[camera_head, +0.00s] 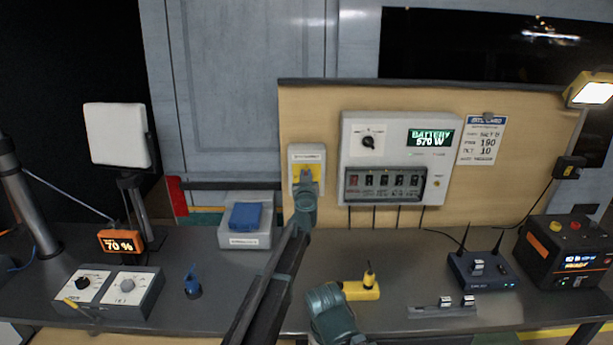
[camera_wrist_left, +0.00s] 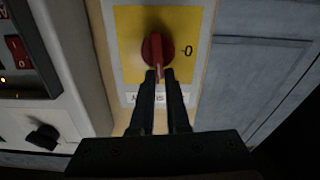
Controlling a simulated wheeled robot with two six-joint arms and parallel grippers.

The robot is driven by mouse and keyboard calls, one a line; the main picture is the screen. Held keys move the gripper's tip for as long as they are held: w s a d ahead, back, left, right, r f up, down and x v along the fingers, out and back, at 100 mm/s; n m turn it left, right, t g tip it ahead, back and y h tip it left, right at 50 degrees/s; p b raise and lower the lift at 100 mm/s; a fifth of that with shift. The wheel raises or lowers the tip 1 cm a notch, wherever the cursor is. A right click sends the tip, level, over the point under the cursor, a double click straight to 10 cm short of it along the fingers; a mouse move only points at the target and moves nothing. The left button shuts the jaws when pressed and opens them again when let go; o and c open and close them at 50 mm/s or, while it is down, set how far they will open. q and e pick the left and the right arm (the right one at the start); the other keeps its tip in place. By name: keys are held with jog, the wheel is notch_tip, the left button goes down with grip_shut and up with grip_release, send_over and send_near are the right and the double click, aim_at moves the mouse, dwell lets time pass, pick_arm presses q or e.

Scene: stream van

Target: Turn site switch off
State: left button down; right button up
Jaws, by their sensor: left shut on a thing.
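The site switch (camera_head: 307,160) is a small light box with a yellow plate on the tan back board. In the left wrist view its red rotary knob (camera_wrist_left: 153,46) sits on the yellow plate (camera_wrist_left: 133,72), with a "0" mark to the right of the knob. The knob's handle points down the picture, between my fingertips, not at the "0". My left gripper (camera_head: 305,186) reaches up to the switch; in the left wrist view its fingers (camera_wrist_left: 160,78) are shut on the knob's handle. In the head view the gripper hides most of the knob.
Right of the switch is a white panel (camera_head: 397,125) with a dial, a row of switches and a display reading "BATTERY 570 W". A grey box (camera_head: 238,241) with a blue item stands left. A yellow tool (camera_head: 360,289), router (camera_head: 482,273) and power unit (camera_head: 565,250) stand on the bench.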

pick_arm(q)
jog(key=shift+a+f+n+b, duration=0.3)
jog(key=shift+f+n+b, duration=0.15)
jog(key=shift+n, duration=2.3)
jog(key=shift+a+f+n+b, duration=0.3)
jog(key=shift+f+n, duration=0.15)
jog(key=shift+n, duration=2.25)
jog(key=shift+a+f+n+b, duration=0.3)
jog(key=shift+f+n+b, duration=0.15)
jog(key=shift+n, duration=2.3)
jog(key=c, duration=0.9)
grip_release()
jog(key=shift+o, duration=0.5)
jog(key=shift+w+d, duration=0.1)
jog(key=shift+n, duration=0.3)
